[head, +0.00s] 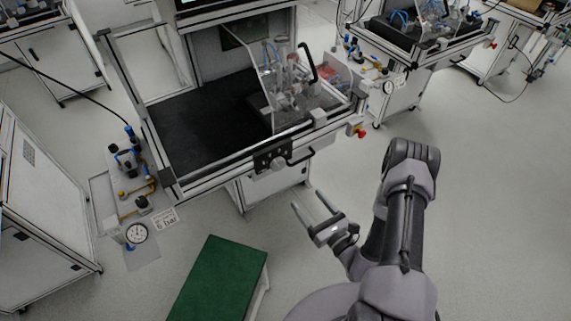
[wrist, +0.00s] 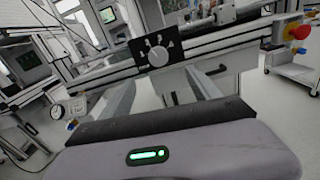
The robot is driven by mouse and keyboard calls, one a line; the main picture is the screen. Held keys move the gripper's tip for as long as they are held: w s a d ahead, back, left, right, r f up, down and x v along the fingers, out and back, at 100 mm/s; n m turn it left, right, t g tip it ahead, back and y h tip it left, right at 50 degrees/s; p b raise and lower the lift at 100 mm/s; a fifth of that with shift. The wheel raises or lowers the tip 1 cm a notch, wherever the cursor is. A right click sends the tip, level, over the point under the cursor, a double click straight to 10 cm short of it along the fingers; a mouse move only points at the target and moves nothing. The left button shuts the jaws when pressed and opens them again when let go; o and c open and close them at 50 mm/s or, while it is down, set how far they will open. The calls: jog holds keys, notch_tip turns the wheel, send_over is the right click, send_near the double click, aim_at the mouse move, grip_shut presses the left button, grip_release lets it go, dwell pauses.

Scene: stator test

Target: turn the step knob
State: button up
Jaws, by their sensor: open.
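The step knob (head: 278,163) is a round light-grey dial on a black plate with white marks, on the front rail of the test bench. In the wrist view the knob (wrist: 158,56) is upper centre, facing me. My gripper (head: 307,199) is open and empty, its two parallel fingers pointing up-left toward the bench front. In the wrist view the fingers (wrist: 160,82) reach forward on either side below the knob. They are apart from it.
A black handle (head: 301,158) sits right of the knob, and a red emergency button (head: 361,132) is farther right on the bench. A green-topped stand (head: 220,282) is at the lower left. A pressure gauge (head: 137,233) is at the left. Floor at right is open.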

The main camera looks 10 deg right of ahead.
aim_at(280, 167)
jog(key=x, duration=0.5)
jog(key=b+x, duration=0.1)
jog(key=x, duration=0.4)
jog(key=b+x, duration=0.1)
jog(key=x, duration=0.4)
jog(key=shift+a, duration=0.35)
jog(key=shift+c, duration=0.2)
jog(key=c, duration=1.3)
jog(key=shift+c, duration=0.2)
jog(key=m, duration=0.4)
jog(key=shift+m, duration=2.3)
